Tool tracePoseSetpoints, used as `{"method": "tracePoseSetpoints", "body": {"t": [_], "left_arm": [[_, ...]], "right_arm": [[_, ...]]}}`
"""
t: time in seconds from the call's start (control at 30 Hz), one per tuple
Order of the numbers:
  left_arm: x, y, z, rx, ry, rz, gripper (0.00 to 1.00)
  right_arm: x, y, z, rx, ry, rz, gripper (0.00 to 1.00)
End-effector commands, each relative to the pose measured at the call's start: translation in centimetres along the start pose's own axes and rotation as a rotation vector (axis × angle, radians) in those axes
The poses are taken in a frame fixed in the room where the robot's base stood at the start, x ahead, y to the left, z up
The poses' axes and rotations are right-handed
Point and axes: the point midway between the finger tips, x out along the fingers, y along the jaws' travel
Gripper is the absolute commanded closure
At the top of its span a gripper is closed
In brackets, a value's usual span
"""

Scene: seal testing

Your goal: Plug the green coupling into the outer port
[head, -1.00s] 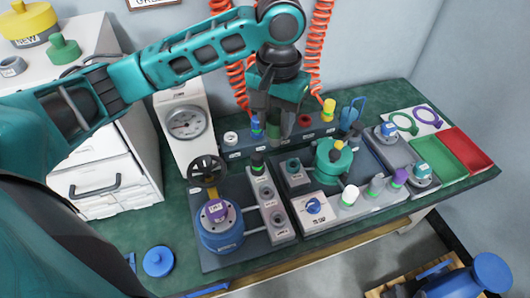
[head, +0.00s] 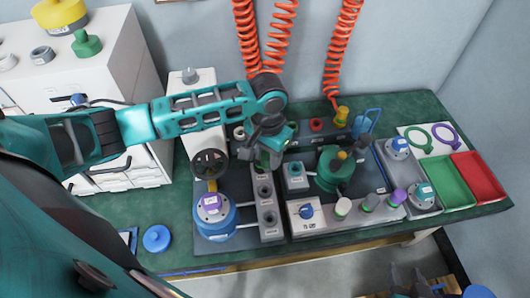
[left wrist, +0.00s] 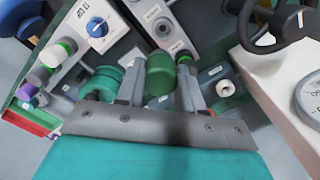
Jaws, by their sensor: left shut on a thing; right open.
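The green coupling (left wrist: 160,75) is between the two fingers of my left gripper (left wrist: 161,88) in the left wrist view. In the head view my left gripper (head: 264,157) is shut on it, over the rear end of the grey port strip (head: 269,233). The arm hides most of the coupling there. Two dark round ports (head: 265,192) show on the strip in front of the gripper; the rear end is covered. I cannot tell how high the coupling is above the strip or which port is the outer one. My right gripper (head: 408,273) is low at the bottom edge, open and empty.
A blue pot (head: 216,222) and black handwheel (head: 209,163) stand left of the strip. A teal pot (head: 333,180) and white knob box (head: 304,222) stand right. Green (head: 450,184) and red trays (head: 481,178) lie far right.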

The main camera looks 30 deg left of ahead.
Motion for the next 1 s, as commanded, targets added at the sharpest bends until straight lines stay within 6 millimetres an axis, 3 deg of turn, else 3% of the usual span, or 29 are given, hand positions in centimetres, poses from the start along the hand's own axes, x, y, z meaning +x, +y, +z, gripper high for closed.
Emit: {"method": "tracePoseSetpoints", "body": {"t": [0.13, 0.37, 1.0], "left_arm": [[1.8, -0.1, 0.8, 0.039, -0.001, -0.009, 0.96], [2.8, -0.2, 0.9, 0.047, 0.0, -0.013, 0.96], [7.2, -0.3, 0.9, 0.047, 0.001, -0.014, 0.96]], "right_arm": [[-0.5, 0.0, -0.7, 0.0, 0.0, 0.0, 0.57], [-0.1, 0.0, -0.2, 0.0, 0.0, -0.001, 0.57], [2.4, -0.3, 3.4, 0.005, 0.0, -0.001, 0.57]]}}
